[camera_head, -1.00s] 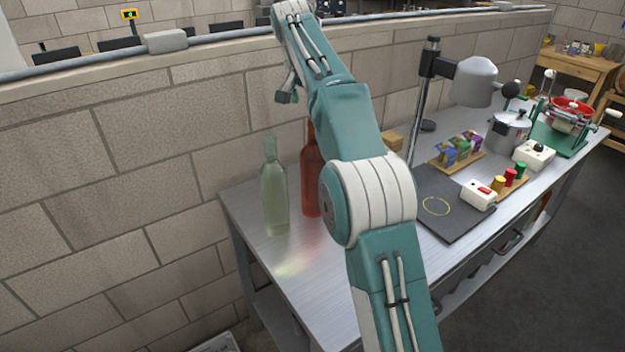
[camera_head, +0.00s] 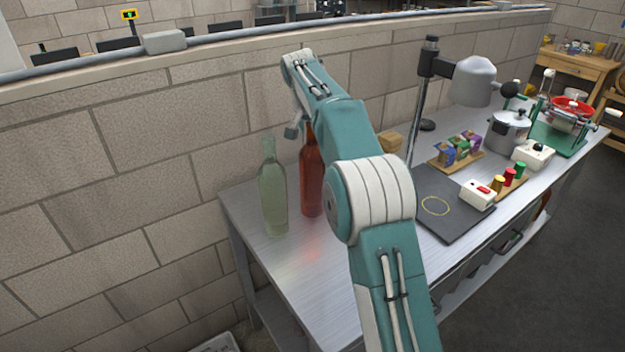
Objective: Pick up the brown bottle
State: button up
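The brown bottle (camera_head: 311,184) stands upright on the metal bench, reddish-brown and see-through. My arm covers part of its neck and passes close along its right side. A pale green clear bottle (camera_head: 273,198) stands just left of it. My gripper (camera_head: 293,131) is up by the brown bottle's neck, between the tops of the two bottles. Only a small grey part of it shows, and the arm hides the rest. I cannot tell whether it is open or touching the bottle.
The metal bench (camera_head: 318,285) has clear room in front of the bottles. A block wall (camera_head: 150,190) runs behind it. To the right are a black mat (camera_head: 450,222), a stand with a grey head (camera_head: 474,82), a pot (camera_head: 508,130) and a small wooden block (camera_head: 390,141).

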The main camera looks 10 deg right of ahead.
jog(key=shift+a, duration=0.15)
grip_shut()
jog(key=shift+r, duration=0.15)
jog(key=shift+r, duration=0.1)
